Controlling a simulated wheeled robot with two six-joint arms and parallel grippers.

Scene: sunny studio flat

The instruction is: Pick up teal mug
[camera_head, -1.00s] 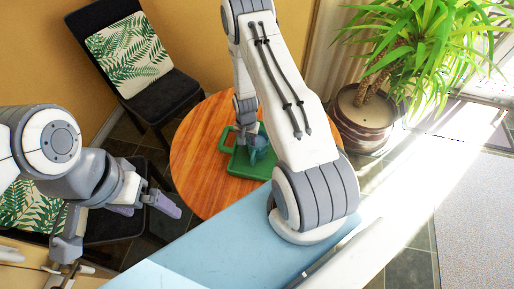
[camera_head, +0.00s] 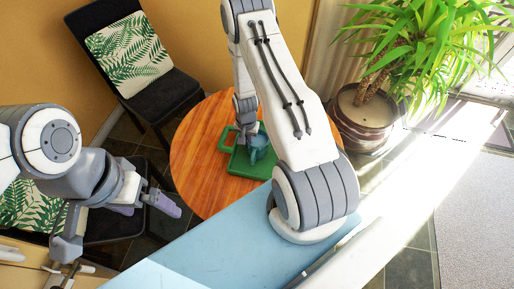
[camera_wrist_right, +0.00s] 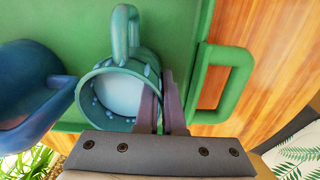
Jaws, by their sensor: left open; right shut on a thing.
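The teal mug (camera_wrist_right: 118,88) is in the right wrist view, with its mouth towards the camera and its handle at the top. My right gripper (camera_wrist_right: 163,105) is shut on the mug's wall at its right side. In the head view, my right gripper (camera_head: 248,128) is over the green tray (camera_head: 240,165), and my arm partly hides this spot. A small teal-blue shape (camera_head: 260,146) shows there on the tray; which piece it is I cannot tell. My left gripper (camera_head: 146,203) is open and empty, left of the table.
A blue rounded vessel (camera_wrist_right: 30,95) sits close left of the mug in the wrist view. The tray's handle is to the right. The round wooden table (camera_head: 195,155) has bare wood around the tray. A black chair (camera_head: 165,100) and a potted plant (camera_head: 362,115) stand behind.

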